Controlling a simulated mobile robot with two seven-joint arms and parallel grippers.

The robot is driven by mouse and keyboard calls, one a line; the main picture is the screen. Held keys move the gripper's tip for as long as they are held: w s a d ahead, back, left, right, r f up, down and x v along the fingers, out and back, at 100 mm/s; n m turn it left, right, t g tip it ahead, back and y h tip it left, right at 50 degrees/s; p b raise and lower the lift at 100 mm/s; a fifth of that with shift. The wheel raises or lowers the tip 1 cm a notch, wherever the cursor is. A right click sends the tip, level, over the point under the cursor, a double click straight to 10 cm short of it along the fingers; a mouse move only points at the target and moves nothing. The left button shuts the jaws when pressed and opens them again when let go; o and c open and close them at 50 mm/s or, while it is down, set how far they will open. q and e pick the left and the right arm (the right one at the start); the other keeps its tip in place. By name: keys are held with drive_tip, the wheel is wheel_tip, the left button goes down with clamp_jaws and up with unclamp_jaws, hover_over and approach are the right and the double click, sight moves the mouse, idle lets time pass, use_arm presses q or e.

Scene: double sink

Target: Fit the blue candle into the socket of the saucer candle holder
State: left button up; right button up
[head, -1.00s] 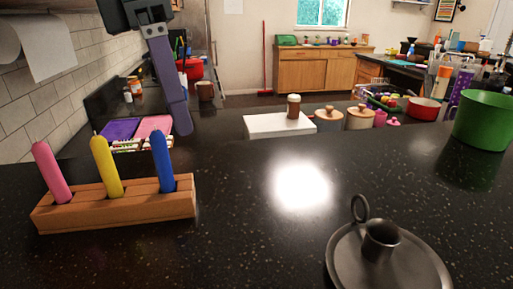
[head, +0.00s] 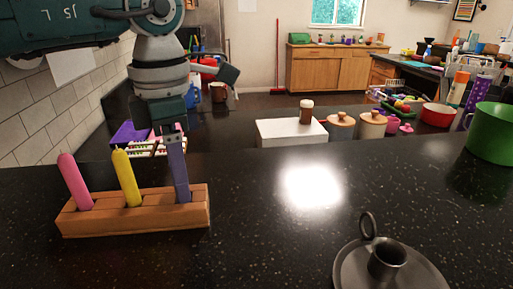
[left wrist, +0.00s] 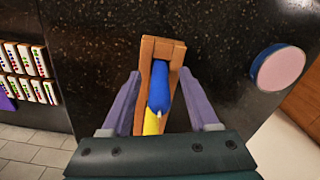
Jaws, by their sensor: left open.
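The blue candle (left wrist: 160,88) stands in the right end of the wooden candle rack (head: 140,220). My left gripper (head: 182,185) is open and pointing down at it, with the fingers on either side of the candle in the left wrist view. I see no clear grip on it. In the head view the finger hides the blue candle. A yellow candle (head: 127,178) and a pink candle (head: 75,182) stand left of it in the rack. The dark metal saucer candle holder (head: 345,268), with an empty socket (head: 386,260) and a ring handle, sits at the front right. My right gripper is out of view.
The black speckled counter (head: 270,225) is clear between rack and holder. A green pot (head: 492,135) stands at the far right. Beyond the counter are a white box (head: 290,131) with a cup and two lidded jars. A round pink-topped object (left wrist: 280,68) shows in the left wrist view.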

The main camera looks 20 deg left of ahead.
use_arm(q)
clamp_jaws()
idle(0.5)
